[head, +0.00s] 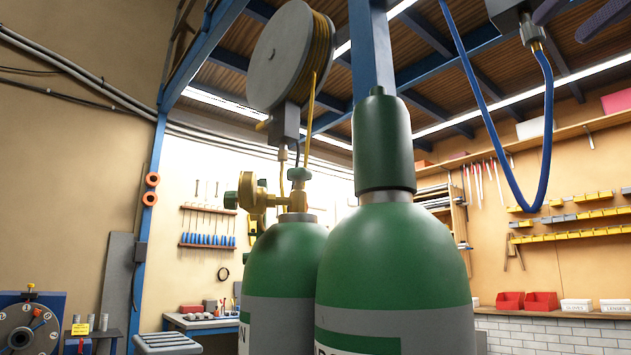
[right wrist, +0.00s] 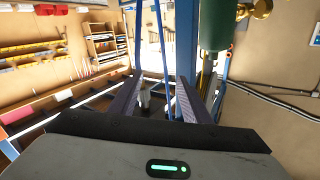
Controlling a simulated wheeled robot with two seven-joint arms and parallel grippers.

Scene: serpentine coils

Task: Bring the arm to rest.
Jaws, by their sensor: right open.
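My right gripper (head: 577,13) shows at the top right edge of the head view, only its dark fingers in sight. In the right wrist view the right gripper (right wrist: 157,82) has its two ridged fingers apart. A pale hose fitting (right wrist: 145,97) appears between them in that picture; I cannot tell its depth, and nothing looks clamped. In the head view a metal fitting (head: 531,31) sits on a dark block (head: 508,14) just left of the fingers, with a blue hose (head: 549,110) hanging in a loop from it. My left gripper is not in view.
Two green gas cylinders (head: 395,245) (head: 285,255) stand in front, the left one with a brass regulator (head: 250,192). A hose reel (head: 290,55) hangs above on a blue frame (head: 150,190). Shelves with yellow bins (head: 590,232) and red bins (head: 541,301) line the right wall.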

